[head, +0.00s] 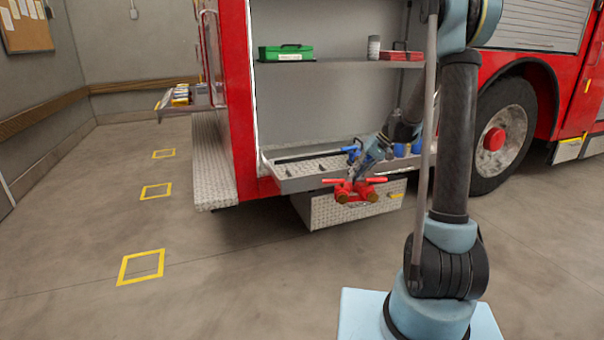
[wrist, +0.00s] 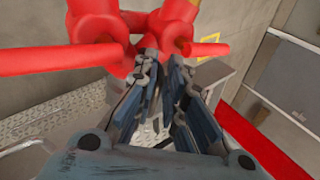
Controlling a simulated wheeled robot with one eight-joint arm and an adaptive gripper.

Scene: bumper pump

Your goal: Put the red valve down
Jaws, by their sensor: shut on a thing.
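The red valve (head: 355,189) has two brass-ended outlets and red handles. It hangs in front of the fire truck's pull-out tray, and I cannot tell whether it touches the tray's edge. In the wrist view the valve (wrist: 100,28) fills the upper left, with its handles reaching left and right. My gripper (head: 353,178) is shut on the valve from above and behind. In the wrist view my gripper (wrist: 165,62) has its fingertips at the valve's near side, and they partly hide its middle.
The tray (head: 290,184) of diamond plate holds a dark bar and blue items (head: 399,150). A step box (head: 325,212) sits below it. A shelf above holds a green case (head: 286,52), a can and a red box. Yellow floor squares (head: 141,266) mark the open floor at left.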

